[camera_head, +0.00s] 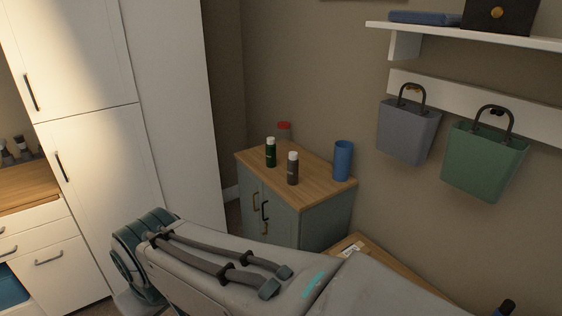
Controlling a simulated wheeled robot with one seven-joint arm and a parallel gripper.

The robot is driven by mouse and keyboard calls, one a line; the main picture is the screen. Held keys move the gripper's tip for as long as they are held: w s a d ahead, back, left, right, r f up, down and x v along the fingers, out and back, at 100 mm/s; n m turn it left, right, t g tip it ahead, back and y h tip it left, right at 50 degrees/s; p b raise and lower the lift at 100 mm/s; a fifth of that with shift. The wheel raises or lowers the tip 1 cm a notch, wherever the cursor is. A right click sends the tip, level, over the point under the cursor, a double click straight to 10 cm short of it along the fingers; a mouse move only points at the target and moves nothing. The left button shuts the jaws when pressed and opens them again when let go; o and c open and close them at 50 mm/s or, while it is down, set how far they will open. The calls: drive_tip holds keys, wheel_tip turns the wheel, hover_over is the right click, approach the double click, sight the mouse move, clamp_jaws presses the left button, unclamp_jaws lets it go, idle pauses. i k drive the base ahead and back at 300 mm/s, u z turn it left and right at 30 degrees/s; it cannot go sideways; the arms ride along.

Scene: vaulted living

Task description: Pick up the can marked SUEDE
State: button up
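Two small cans with pale caps stand upright on the wooden top of a small grey-green cabinet (322,190). One is a dark green can (271,154), and the other is a dark grey-brown can (292,170) nearer to me and to its right. Their labels are too small to read, so I cannot tell which is marked SUEDE. My arm (235,268) stretches across the lower middle of the view, in front of the cabinet. My gripper is not in the picture.
A blue cup (343,160) and a red-topped container (284,131) share the cabinet top. A shelf (480,37) and two hanging bins, grey (408,132) and green (484,160), are on the wall at right. A tall white cupboard (175,90) stands left.

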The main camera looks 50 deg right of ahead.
sight(293, 170)
drive_tip(key=z, duration=0.35)
drive_tip(key=i, duration=1.55)
drive_tip(key=z, duration=1.25)
drive_tip(key=i, duration=0.85)
drive_tip(key=z, duration=1.5)
drive_tip(key=i, duration=0.45)
drive_tip(key=z, duration=0.4)
